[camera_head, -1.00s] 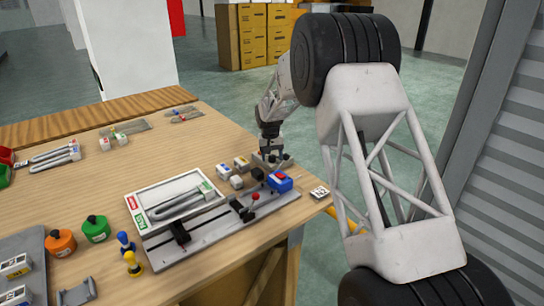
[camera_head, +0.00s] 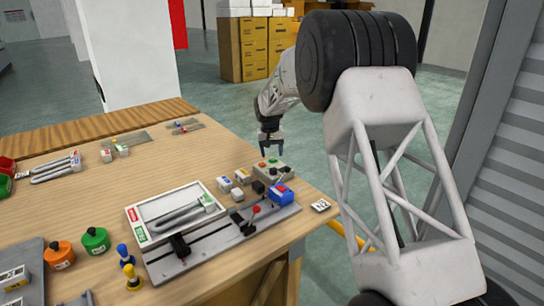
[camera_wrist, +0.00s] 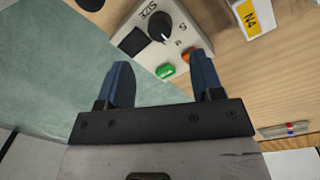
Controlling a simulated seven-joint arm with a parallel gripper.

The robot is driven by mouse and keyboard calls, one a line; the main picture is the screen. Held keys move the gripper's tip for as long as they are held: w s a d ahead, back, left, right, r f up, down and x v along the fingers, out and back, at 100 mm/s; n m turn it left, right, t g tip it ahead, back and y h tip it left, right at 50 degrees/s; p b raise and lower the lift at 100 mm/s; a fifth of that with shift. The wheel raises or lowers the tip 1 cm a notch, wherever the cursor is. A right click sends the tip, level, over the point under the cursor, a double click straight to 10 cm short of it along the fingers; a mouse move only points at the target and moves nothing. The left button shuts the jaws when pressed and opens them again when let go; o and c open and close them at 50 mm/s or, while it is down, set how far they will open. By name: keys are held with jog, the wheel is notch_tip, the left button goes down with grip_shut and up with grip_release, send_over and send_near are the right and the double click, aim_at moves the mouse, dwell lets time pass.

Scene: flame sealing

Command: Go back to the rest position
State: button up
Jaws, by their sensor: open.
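My gripper (camera_head: 270,143) is open and empty in the head view. It hangs above the far right edge of the wooden table, behind a small grey control box (camera_head: 269,170). In the wrist view my gripper (camera_wrist: 161,80) shows two blue fingers spread apart with nothing between them. The control box (camera_wrist: 135,42) lies beyond the fingertips there, with a black knob, a SIZE label, and green and orange buttons. I see no contact between the fingers and the box.
On the wooden table (camera_head: 80,215), a grey fixture (camera_head: 225,242) with a blue block (camera_head: 281,196) stands near the control box. A white tray (camera_head: 140,207) holds grey tubes. Orange (camera_head: 59,254) and green (camera_head: 96,240) bottles stand at left. Open floor lies beyond the table.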

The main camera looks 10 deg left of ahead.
dwell(0.3)
jog(key=s+d+r+m+t, duration=0.1)
jog(key=s+d+r, duration=0.9)
jog(key=s, duration=0.4)
jog(key=s+d+r, duration=0.8)
jog(key=s+d, duration=0.3)
jog(key=s, duration=0.3)
jog(key=s+d+f, duration=0.1)
jog(key=s+d, duration=0.2)
jog(key=s, duration=0.8)
jog(key=s+d+f+m+t, duration=0.1)
jog(key=s+d, duration=0.3)
jog(key=s, duration=0.8)
jog(key=s+d+f, duration=0.2)
jog(key=s+d, duration=0.2)
jog(key=s, duration=0.7)
jog(key=shift+s+f+m+y, duration=0.2)
jog(key=shift+s+m+y, duration=0.1)
jog(key=shift+s, duration=0.1)
